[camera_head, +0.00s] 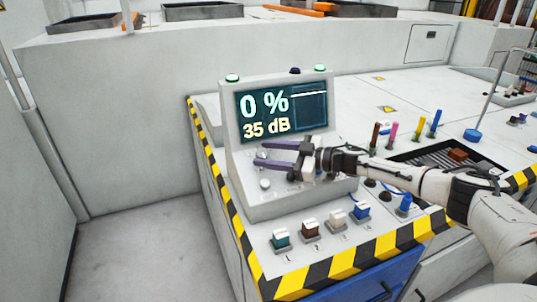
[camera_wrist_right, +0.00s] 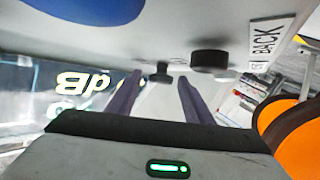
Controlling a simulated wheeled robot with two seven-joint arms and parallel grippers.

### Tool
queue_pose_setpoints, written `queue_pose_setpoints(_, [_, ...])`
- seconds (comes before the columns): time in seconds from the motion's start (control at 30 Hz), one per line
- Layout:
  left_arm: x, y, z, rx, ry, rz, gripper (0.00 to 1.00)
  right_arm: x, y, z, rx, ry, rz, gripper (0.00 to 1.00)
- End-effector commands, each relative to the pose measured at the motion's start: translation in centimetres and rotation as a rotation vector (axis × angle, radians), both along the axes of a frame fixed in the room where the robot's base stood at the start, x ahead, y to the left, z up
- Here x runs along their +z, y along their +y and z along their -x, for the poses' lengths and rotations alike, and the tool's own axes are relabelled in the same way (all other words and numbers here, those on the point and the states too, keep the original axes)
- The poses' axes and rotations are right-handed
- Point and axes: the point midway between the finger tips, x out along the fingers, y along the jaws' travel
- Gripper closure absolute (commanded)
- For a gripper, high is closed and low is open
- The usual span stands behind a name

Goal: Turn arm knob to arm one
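The instrument console (camera_head: 240,170) stands at the corner of the bench. Its screen (camera_head: 282,110) reads 0 % and 35 dB. My right gripper (camera_head: 260,154) reaches in from the right over the sloping panel, its purple fingers open and pointing left. A pale knob (camera_head: 265,184) shows below the fingers. In the right wrist view, a small dark knob (camera_wrist_right: 159,72) appears between the finger ends; contact cannot be told. A larger black knob (camera_wrist_right: 209,60) is right of it, near a "BACK" label (camera_wrist_right: 268,43). I cannot tell which knob is the arm knob. My left gripper is not in view.
Coloured sticks (camera_head: 393,132) and a dark grated recess (camera_head: 450,155) lie to the right. Striped edging (camera_head: 350,262) borders the bench.

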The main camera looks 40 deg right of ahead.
Motion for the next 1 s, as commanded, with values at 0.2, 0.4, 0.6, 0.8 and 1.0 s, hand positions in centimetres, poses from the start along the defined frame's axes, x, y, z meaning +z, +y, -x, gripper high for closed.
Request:
queue_pose_setpoints(0.2, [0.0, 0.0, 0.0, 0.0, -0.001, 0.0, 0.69, -0.1, -0.4, 0.5, -0.001, 0.002, 0.002, 0.53])
queue_pose_setpoints(0.4, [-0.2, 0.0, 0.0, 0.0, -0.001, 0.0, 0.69, 0.2, -2.1, 3.3, -0.001, 0.006, 0.002, 0.53])
queue_pose_setpoints(0.6, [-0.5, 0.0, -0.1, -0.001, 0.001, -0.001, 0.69, 0.8, -4.1, 6.6, 0.0, 0.005, 0.003, 0.53])
queue_pose_setpoints(0.8, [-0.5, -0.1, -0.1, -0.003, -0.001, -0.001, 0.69, 1.2, -5.2, 8.4, 0.0, 0.003, 0.002, 0.53])
queue_pose_setpoints(1.0, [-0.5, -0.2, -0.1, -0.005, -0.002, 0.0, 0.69, 1.5, -5.4, 8.7, 0.001, 0.0, 0.0, 0.53])
